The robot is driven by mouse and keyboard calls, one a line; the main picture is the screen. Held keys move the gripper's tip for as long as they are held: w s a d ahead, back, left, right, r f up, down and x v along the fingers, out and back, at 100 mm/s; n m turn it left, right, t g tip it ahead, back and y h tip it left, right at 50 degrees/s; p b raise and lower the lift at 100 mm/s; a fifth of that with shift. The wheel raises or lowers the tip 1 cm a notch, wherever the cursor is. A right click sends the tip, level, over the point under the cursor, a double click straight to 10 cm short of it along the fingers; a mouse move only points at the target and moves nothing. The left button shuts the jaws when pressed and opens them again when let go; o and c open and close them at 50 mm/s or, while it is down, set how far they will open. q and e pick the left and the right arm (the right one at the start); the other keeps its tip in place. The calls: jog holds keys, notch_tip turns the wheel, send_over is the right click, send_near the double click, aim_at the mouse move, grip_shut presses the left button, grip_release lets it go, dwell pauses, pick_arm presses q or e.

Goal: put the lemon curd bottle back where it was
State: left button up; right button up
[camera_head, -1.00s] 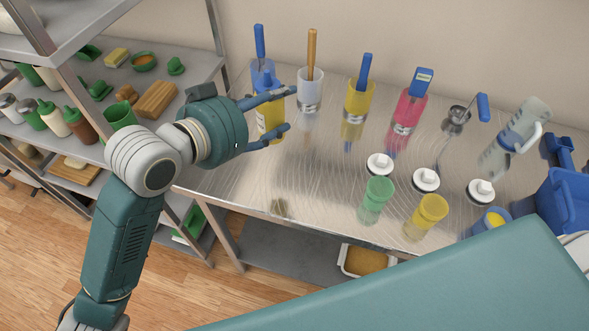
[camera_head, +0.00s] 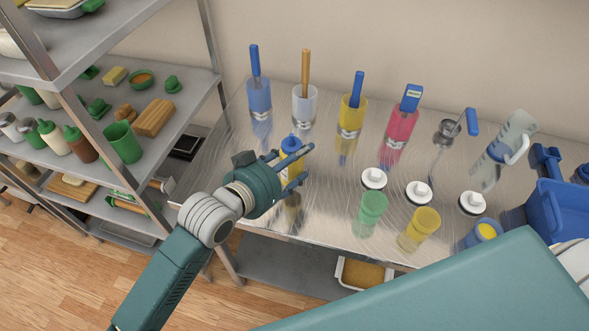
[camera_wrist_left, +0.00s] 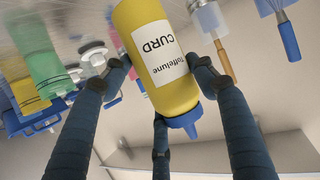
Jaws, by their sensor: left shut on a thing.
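The lemon curd bottle is yellow with a blue cap and a white label reading CURD; it shows in the head view (camera_head: 290,160) and, large, in the left wrist view (camera_wrist_left: 162,60). My left gripper (camera_head: 291,165) is shut on it, its fingers around the bottle's sides, as the left wrist view (camera_wrist_left: 160,95) also shows. The bottle is roughly upright over the left front part of the metal table (camera_head: 325,205). Its reflection shows below it; I cannot tell whether its base touches the tabletop. My right gripper is not in view.
Blue (camera_head: 260,95), white (camera_head: 305,105), yellow (camera_head: 351,115) and red (camera_head: 398,125) holders with utensils stand along the back. Green (camera_head: 369,212) and yellow (camera_head: 419,229) cups and white lids (camera_head: 373,178) are to the right. A shelf rack (camera_head: 190,90) stands at left.

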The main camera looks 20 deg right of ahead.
aim_at(289, 177)
pick_arm(q)
notch_tip(289, 177, down, 4)
jog(key=shift+f, duration=0.2)
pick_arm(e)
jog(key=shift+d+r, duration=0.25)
pick_arm(q)
jog(key=o, duration=1.3)
jog(key=shift+f, duration=0.15)
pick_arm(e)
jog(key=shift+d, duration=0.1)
pick_arm(q)
jog(key=shift+p, duration=0.3)
jog(key=shift+s+a, duration=0.15)
jog(key=shift+a, duration=0.15)
jog(key=b+v, duration=0.1)
jog(key=v, duration=0.4)
jog(key=b+v, duration=0.1)
jog(key=v, duration=0.5)
jog(key=shift+s+a+r, duration=0.1)
jog(key=shift+r, duration=0.2)
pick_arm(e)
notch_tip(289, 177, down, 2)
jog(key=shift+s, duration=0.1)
